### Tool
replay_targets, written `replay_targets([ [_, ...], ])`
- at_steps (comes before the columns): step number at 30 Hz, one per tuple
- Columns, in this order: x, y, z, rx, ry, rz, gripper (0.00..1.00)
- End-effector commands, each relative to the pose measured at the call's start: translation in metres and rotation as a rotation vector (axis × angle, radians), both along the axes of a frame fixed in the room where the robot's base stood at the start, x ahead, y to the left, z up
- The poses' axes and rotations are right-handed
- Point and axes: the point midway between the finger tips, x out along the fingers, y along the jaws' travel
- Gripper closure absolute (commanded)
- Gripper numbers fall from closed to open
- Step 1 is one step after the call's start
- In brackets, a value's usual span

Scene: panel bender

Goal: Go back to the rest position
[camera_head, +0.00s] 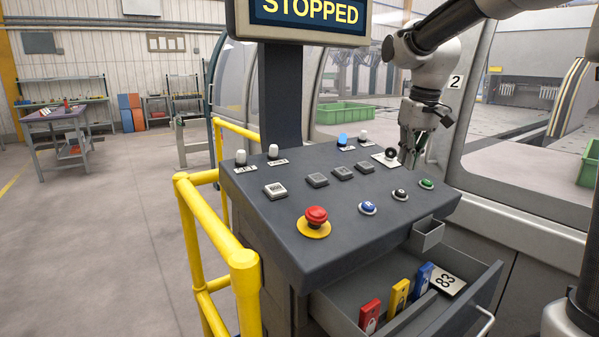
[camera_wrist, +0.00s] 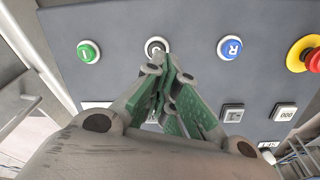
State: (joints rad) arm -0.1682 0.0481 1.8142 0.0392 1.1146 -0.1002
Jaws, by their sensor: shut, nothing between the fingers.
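My gripper (camera_head: 408,160) is over the far right part of the grey control console (camera_head: 330,237), fingers pointing down, beside a round black knob (camera_head: 391,154) on a white plate. The fingers are together and empty. In the wrist view the green-padded fingertips (camera_wrist: 168,62) appear just below a black button (camera_wrist: 155,46), partly covering it. A green button (camera_wrist: 88,52) is to their left and a blue R button (camera_wrist: 230,47) to their right. Whether the fingers touch the panel I cannot tell.
A red emergency stop (camera_head: 316,218) stands on the console. A sign reading STOPPED (camera_head: 310,12) is on a post behind. Below, a drawer (camera_head: 440,320) is open with red, yellow and blue items. A yellow railing (camera_head: 215,225) borders the left; open floor lies beyond.

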Motion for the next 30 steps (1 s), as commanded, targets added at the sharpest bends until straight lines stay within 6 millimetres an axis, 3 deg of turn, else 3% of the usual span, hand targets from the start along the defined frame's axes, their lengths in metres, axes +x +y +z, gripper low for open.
replay_targets([
  [1,-0.032,-0.012,-0.003,-0.001,-0.006,-0.033,1.0],
  [9,-0.178,-0.06,-0.038,-0.004,-0.049,-0.171,1.0],
  [12,-0.222,-0.071,-0.051,-0.005,-0.075,-0.199,1.0],
  [15,-0.254,-0.079,-0.06,-0.004,-0.105,-0.22,1.0],
  [19,-0.271,-0.084,-0.055,0.003,-0.165,-0.242,1.0],
  [30,-0.274,-0.088,-0.045,0.008,-0.209,-0.26,1.0],
])
